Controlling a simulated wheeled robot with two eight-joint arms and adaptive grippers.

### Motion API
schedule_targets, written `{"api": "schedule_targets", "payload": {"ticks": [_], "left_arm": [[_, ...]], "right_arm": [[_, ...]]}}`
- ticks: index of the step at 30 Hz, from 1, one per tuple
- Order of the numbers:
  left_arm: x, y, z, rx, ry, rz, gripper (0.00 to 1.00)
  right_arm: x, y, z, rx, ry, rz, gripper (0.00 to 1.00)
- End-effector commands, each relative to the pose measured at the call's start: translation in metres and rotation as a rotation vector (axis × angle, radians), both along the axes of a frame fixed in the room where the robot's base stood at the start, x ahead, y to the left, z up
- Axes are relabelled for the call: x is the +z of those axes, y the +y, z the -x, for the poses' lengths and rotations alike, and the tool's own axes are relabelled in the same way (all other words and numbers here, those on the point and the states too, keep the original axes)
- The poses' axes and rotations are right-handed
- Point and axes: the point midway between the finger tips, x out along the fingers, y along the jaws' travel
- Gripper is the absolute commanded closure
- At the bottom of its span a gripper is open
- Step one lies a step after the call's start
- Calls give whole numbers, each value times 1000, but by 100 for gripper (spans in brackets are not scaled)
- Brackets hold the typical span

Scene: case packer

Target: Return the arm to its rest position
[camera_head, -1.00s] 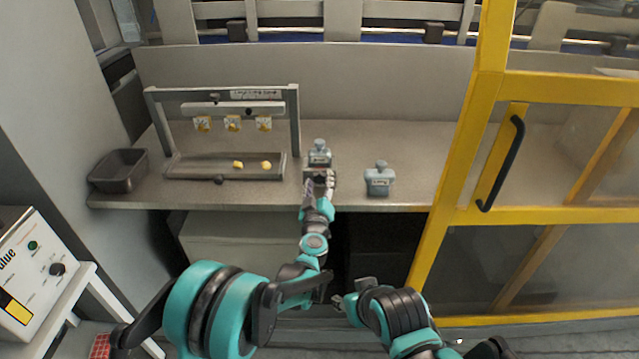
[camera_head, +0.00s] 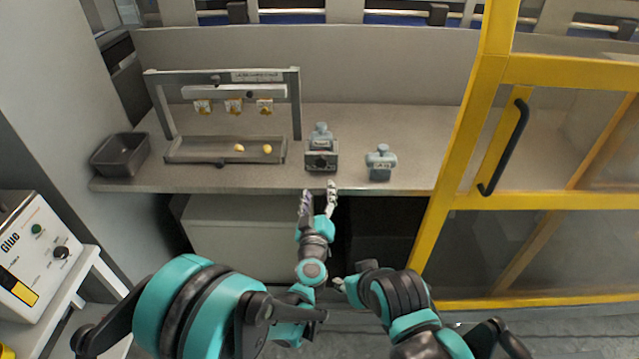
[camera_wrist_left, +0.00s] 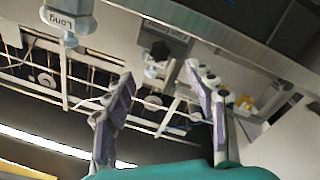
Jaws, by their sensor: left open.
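My left arm reaches in from the lower left of the head view.
A grey frame with a tray (camera_head: 200,157) and a dark bin (camera_head: 121,155) stand to the left. A yellow-framed door (camera_head: 470,150) is at the right, a glue unit (camera_head: 40,250) at the lower left.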

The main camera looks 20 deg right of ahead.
Motion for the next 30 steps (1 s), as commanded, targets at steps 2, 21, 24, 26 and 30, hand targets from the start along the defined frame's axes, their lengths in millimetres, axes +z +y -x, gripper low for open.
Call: {"api": "schedule_targets", "payload": {"ticks": [2,21,24,26,30], "left_arm": [[0,1,4,0,0,0,44],[21,11,4,-23,-20,-17,44],[51,26,6,-69,-42,-57,44],[70,39,11,-104,-47,-94,44],[93,73,32,-184,-6,-207,44]], "right_arm": [[0,0,0,0,0,0,60],[0,0,0,0,0,0,60],[0,0,0,0,0,0,60],[0,0,0,0,0,0,60],[0,0,0,0,0,0,60]]}}
